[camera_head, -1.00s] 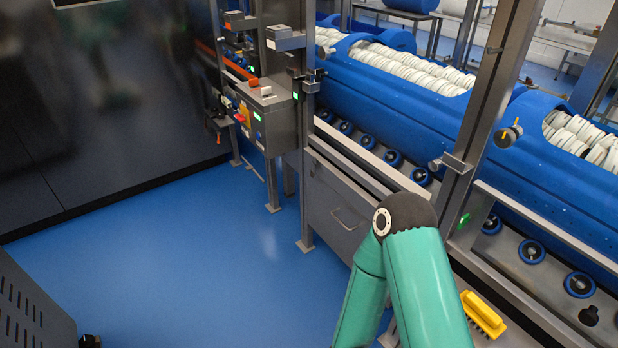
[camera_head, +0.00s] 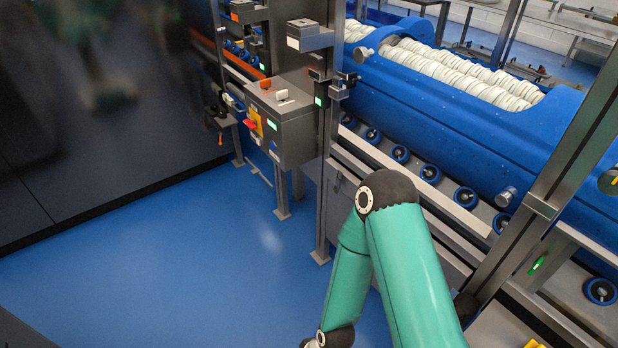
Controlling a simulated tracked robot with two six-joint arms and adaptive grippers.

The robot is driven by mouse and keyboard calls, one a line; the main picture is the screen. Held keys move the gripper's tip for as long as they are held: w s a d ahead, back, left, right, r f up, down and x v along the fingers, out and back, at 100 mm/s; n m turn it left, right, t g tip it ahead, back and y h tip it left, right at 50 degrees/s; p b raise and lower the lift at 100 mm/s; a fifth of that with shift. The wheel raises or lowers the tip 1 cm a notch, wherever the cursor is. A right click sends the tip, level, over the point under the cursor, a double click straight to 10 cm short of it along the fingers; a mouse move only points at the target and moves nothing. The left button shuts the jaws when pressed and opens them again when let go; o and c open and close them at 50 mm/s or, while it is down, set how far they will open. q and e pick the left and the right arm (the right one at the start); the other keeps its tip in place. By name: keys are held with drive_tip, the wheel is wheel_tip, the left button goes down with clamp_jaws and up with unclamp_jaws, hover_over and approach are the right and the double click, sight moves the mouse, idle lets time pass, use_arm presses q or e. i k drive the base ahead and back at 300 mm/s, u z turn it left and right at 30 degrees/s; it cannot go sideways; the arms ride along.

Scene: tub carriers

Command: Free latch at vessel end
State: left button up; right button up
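A long blue tub (camera_head: 455,140), the vessel, lies on rollers at the upper right, with rows of white discs (camera_head: 460,75) inside. A grey round knob (camera_head: 364,53) shows at its left end, and another grey knob (camera_head: 505,196) is by its lower right part. A dark knob with a yellow mark (camera_head: 610,182) is cut by the right edge. I cannot tell which of these is the latch. My green arm rises from the bottom and bends down again, its lower end leaving the frame. Neither gripper is in view.
A grey control box (camera_head: 282,118) with a red handle stands left of the tub. A slanted metal post (camera_head: 560,185) crosses at the right. Rollers (camera_head: 466,197) line the conveyor. The blue floor (camera_head: 190,270) at the lower left is clear, beside a dark glossy wall (camera_head: 90,110).

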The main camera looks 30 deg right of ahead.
sight(337, 187)
drive_tip(key=u, duration=0.05)
drive_tip(key=i, duration=1.25)
drive_tip(key=u, duration=4.15)
drive_tip(key=i, duration=0.6)
drive_tip(key=u, duration=5.7)
